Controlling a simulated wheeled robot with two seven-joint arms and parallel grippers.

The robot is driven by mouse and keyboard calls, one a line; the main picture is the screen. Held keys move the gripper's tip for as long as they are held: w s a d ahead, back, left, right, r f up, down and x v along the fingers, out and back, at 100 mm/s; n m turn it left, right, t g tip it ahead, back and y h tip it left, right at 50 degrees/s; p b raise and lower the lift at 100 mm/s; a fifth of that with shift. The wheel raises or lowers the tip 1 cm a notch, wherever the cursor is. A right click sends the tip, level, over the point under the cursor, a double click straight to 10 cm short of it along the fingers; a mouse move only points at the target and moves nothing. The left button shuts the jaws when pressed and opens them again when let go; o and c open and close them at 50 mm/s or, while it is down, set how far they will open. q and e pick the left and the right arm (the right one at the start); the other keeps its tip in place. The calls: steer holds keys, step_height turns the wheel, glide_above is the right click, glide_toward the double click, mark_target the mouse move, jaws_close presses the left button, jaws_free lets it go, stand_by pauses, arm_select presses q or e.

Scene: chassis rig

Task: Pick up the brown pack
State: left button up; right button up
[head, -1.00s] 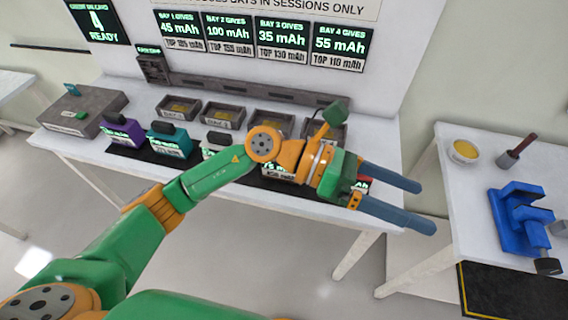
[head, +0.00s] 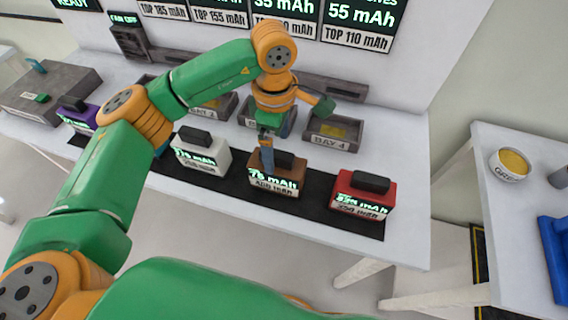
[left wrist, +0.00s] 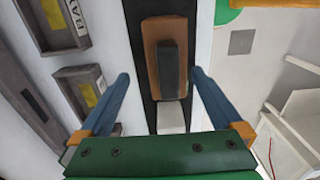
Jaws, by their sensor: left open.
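The brown pack (head: 288,181) stands on the black mat (head: 315,190) between the white pack and the red pack. It has a dark handle on top and a label reading 75 mAh. My left gripper (head: 267,160) points down at the brown pack, with its blue fingers partly in front of it in the head view. In the left wrist view the brown pack (left wrist: 151,55) lies ahead, between the open fingers (left wrist: 160,75). No finger visibly grips it. My right gripper is not in view.
The white pack (head: 203,155) stands left of the brown pack, and the red pack (head: 362,194) stands right of it. The bay 4 tray (head: 333,133) is behind them. A side table (head: 510,215) holds a yellow-filled bowl (head: 509,164) and a blue tool (head: 555,250).

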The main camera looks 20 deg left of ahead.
mark_target(277, 168)
arm_select(q)
steer(key=shift+s+f, duration=0.15)
steer(key=shift+f, duration=0.3)
steer(key=shift+s+f, duration=0.1)
steer(key=shift+s, duration=0.1)
steer(key=f+p, duration=0.1)
steer(key=f, duration=0.1)
steer(key=f+p, duration=0.1)
steer(key=f, duration=0.1)
steer(key=f+p, duration=0.1)
steer(key=shift+s+d+f, duration=0.1)
steer(key=shift+s+f, duration=0.15)
steer(key=shift+f, duration=0.5)
jaws_close()
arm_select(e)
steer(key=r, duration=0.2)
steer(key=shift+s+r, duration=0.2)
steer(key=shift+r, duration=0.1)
